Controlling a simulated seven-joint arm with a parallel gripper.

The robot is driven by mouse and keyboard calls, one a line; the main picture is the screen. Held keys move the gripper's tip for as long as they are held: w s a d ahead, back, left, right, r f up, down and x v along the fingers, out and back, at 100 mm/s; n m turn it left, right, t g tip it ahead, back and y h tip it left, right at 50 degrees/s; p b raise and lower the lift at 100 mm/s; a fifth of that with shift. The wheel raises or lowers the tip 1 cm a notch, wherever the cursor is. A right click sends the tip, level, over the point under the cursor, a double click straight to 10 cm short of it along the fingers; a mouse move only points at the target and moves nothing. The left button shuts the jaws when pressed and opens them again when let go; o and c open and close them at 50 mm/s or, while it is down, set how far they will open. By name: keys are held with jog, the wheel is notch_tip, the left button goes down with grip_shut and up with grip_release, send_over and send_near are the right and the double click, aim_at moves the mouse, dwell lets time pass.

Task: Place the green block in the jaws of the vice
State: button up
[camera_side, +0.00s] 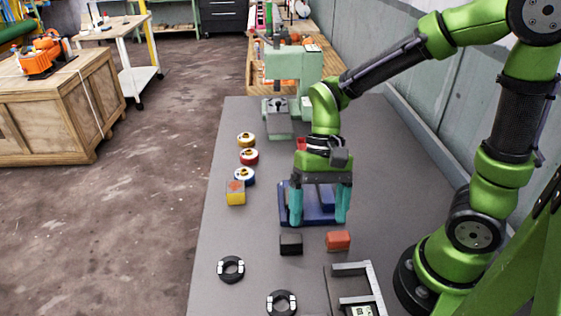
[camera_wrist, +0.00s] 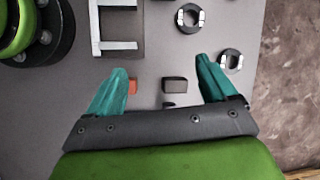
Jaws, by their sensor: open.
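I cannot make out a green block in either view. A blue vice (camera_side: 318,213) stands on the grey table in the side view, partly behind my gripper; its jaws are mostly hidden. My gripper (camera_side: 319,220) points down over or just in front of the vice with its two teal fingers wide apart. In the wrist view my gripper (camera_wrist: 162,72) is open with nothing held between the fingers. A black block (camera_side: 291,244) and a red-orange block (camera_side: 338,241) lie on the table in front of the vice; the wrist view shows the black block (camera_wrist: 174,85) too.
A yellow block (camera_side: 236,193) and several round coloured pieces (camera_side: 249,157) line the left of the table. Two black rings (camera_side: 231,269) and a metal frame (camera_side: 352,268) lie at the front. A pale green machine (camera_side: 293,66) stands at the back.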

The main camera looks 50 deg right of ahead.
jog(key=s+a+f+g, duration=0.1)
jog(key=s+a+f, duration=0.1)
jog(key=a, duration=0.1)
jog(key=s+a+f+m+g+y, duration=0.1)
jog(key=s+a+f, duration=0.1)
jog(key=a+f, duration=0.1)
jog(key=s+a+f+m+g+y, duration=0.1)
jog(key=s+a+f, duration=0.1)
jog(key=s+a, duration=0.1)
jog(key=shift+a+f, duration=0.25)
jog(key=shift+f, duration=0.1)
jog(key=shift+x, duration=2.65)
jog(key=shift+w+f, duration=0.1)
jog(key=shift+w, duration=0.05)
jog(key=shift+c, duration=0.4)
jog(key=c, duration=1.4)
jog(key=shift+c, duration=0.2)
